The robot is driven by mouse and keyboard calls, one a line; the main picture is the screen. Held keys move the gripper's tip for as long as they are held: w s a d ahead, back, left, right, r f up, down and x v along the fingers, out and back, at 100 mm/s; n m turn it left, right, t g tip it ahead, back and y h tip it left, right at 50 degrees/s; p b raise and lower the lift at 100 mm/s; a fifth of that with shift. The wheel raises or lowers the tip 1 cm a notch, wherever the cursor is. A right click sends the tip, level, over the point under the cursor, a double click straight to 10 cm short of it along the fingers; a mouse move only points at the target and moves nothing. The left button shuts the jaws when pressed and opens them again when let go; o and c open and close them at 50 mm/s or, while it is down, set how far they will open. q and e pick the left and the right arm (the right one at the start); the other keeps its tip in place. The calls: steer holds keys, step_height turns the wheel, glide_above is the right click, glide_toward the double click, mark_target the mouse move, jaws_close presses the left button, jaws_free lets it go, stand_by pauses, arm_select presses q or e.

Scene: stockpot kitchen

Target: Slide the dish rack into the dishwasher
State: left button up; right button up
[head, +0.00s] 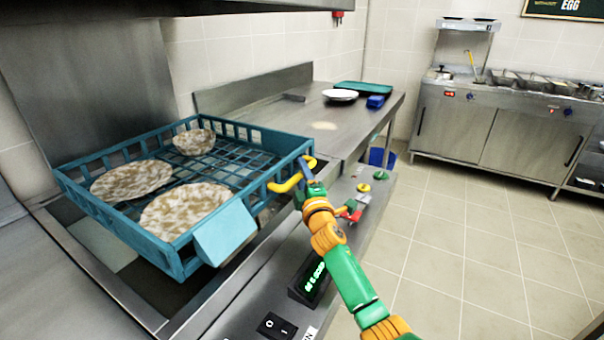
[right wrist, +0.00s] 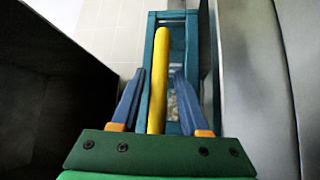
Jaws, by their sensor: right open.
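The teal dish rack (head: 190,255) sits over the dishwasher's steel bed (head: 120,275) at the left of the head view. It holds two stained plates (head: 185,212) and a stained bowl (head: 194,142). A yellow handle (head: 292,178) sticks out from its right side. My right gripper (head: 303,170) is at this handle. In the right wrist view, the yellow handle (right wrist: 160,80) runs between the open blue fingers, with gaps on both sides. The rack's teal frame (right wrist: 154,20) shows behind it. My left gripper is not seen.
A steel hood panel (head: 90,90) rises behind the rack. A steel counter (head: 300,115) beyond it carries a white plate (head: 340,95), a blue item (head: 375,101) and a teal tray (head: 362,88). A control panel with a green display (head: 312,280) runs along the front.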

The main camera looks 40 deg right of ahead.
stand_by(0.3)
steer(key=v, duration=0.7)
steer(key=shift+p, duration=0.3)
steer(key=shift+f, duration=0.1)
